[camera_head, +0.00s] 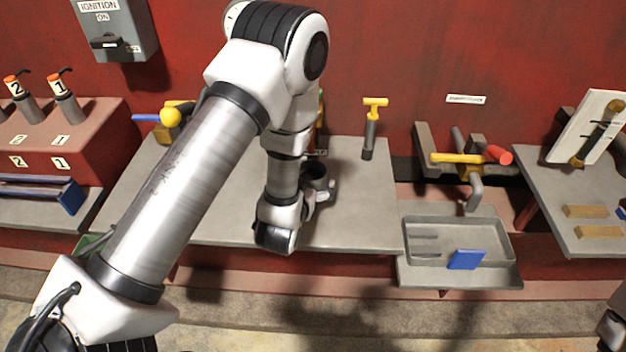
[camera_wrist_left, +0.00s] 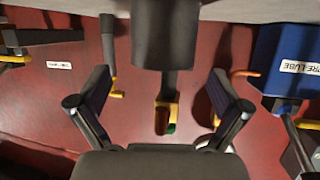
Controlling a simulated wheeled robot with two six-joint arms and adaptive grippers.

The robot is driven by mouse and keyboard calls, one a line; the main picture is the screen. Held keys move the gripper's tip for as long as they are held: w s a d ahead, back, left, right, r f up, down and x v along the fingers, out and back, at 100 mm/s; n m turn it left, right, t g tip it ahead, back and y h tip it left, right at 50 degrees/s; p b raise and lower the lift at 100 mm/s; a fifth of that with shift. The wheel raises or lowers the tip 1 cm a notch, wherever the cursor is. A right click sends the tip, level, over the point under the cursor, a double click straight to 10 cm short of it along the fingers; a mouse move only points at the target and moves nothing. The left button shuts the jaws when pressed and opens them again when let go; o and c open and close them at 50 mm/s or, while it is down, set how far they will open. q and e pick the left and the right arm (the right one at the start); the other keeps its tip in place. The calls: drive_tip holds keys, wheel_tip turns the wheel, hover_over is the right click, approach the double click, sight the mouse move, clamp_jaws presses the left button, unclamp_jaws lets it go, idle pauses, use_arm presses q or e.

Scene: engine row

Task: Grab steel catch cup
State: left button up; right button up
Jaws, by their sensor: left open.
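The steel catch cup (camera_head: 314,173) is a dark grey cylinder on the grey bench, just beyond my left wrist in the head view. My wrist partly hides it. In the left wrist view a dark cylinder, which looks like the cup (camera_wrist_left: 165,35), is at the top centre. My left gripper (camera_wrist_left: 161,77) is open, its two fingers spread to the left and right of the cup's line. The cup appears beyond the fingertips, and I see no contact. In the head view the fingers are mostly hidden behind the wrist.
A yellow-handled pump (camera_head: 371,128) stands right of the cup on the bench (camera_head: 350,225). A yellow ball (camera_head: 170,117) is left. A grey tray (camera_head: 420,262) with a blue block (camera_head: 467,260) sits to the right. The red wall (camera_head: 400,50) is close behind. The wrist view shows a blue PRE-LUBE box (camera_wrist_left: 290,60).

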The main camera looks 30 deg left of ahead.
sight(315, 164)
use_arm(q)
drive_tip(key=w, duration=0.1)
drive_tip(key=w+a+p, duration=0.1)
drive_tip(key=shift+w+r, duration=0.1)
drive_tip(key=shift+w, duration=0.2)
drive_tip(key=shift+w+a+f, duration=0.15)
drive_tip(key=shift+w+f, duration=0.25)
drive_tip(key=shift+w, duration=0.15)
drive_tip(key=shift+w+a+f, duration=0.15)
drive_tip(key=shift+w+f, duration=0.25)
drive_tip(key=shift+w, duration=0.15)
drive_tip(key=shift+s+r, duration=0.1)
drive_tip(key=c, duration=1.3)
drive_tip(key=shift+c, duration=0.2)
drive_tip(key=shift+r, duration=0.2)
